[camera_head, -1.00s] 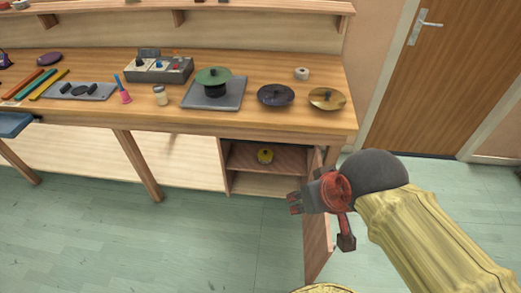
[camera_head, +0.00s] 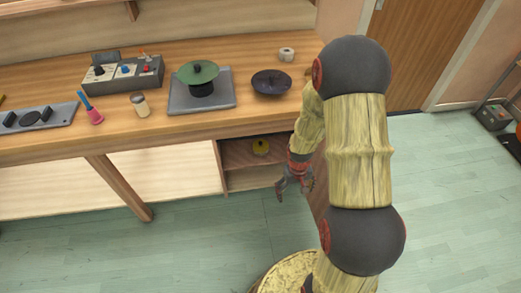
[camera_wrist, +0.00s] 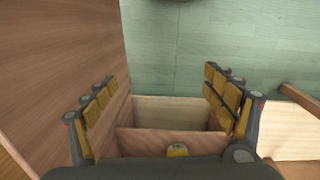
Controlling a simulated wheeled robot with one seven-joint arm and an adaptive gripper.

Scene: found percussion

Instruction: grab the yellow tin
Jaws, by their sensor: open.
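The yellow tin (camera_head: 261,147) sits on a shelf inside the open cupboard (camera_head: 237,183) under the workbench. It also shows in the wrist view, where the yellow tin (camera_wrist: 177,151) is at the bottom edge, partly cut off by the dark gripper body. My gripper (camera_head: 294,192) is open, in front of the cupboard, lower than the tin and to its right in the head view. In the wrist view my gripper (camera_wrist: 160,88) has its fingers spread wide with nothing between them.
The open cupboard door (camera_wrist: 65,70) stands close along the left in the wrist view. My arm hides much of it in the head view. The bench (camera_head: 190,130) carries a green-lidded pot (camera_head: 198,74), a dark bowl (camera_head: 271,82) and a control box (camera_head: 125,76). The floor in front is clear.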

